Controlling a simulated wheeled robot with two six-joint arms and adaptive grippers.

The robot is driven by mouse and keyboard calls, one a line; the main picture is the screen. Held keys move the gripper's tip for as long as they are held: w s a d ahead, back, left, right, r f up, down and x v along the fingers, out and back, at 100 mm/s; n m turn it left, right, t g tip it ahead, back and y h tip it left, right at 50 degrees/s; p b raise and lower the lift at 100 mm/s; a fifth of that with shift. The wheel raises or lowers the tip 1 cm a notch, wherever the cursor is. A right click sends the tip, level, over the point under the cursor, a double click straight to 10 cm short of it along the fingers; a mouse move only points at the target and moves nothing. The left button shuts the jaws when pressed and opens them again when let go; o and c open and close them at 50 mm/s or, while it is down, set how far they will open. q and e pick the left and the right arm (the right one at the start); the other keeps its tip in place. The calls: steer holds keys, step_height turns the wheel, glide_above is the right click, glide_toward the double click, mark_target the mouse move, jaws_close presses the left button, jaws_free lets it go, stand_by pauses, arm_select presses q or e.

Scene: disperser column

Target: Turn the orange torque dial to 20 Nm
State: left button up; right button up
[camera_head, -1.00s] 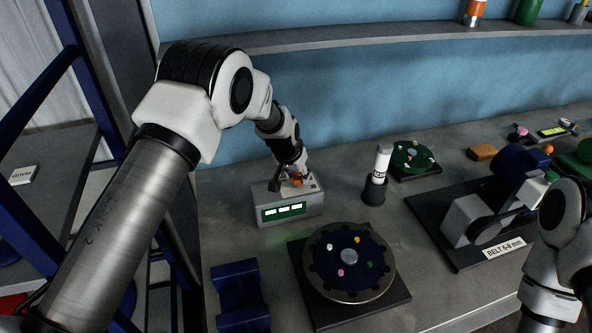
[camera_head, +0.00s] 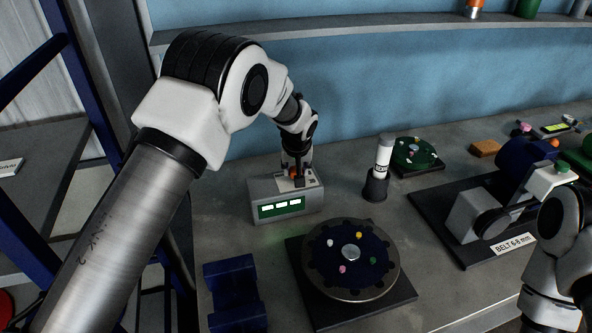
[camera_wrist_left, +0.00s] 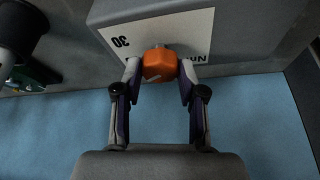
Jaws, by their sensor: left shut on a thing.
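The orange torque dial (camera_wrist_left: 160,65) sits on a white label on top of the grey box (camera_head: 255,207). A short pale mark shows on the dial. Upside down on the label I read "30" on the left and part of a word on the right. My left gripper (camera_wrist_left: 159,72) is shut on the dial, one finger on each side. In the head view my left gripper (camera_head: 297,176) comes down on the box from above and mostly hides the dial. My right gripper is outside the views.
A round dark-blue disc (camera_head: 325,262) with coloured pegs stands in front of the box. A white bottle in a black holder (camera_head: 375,190) is to its right, then a green disc (camera_head: 415,153). The belt machine (camera_head: 480,215) stands further right. A blue block (camera_head: 235,295) lies front left.

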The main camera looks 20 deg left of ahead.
arm_select(q)
steer(key=shift+s+f, duration=0.1)
steer(key=shift+f, duration=0.05)
steer(key=o, duration=1.1)
steer(key=shift+o, duration=0.2)
steer(key=shift+w, duration=0.25)
steer(key=v, duration=1.2)
steer(key=shift+w, duration=0.1)
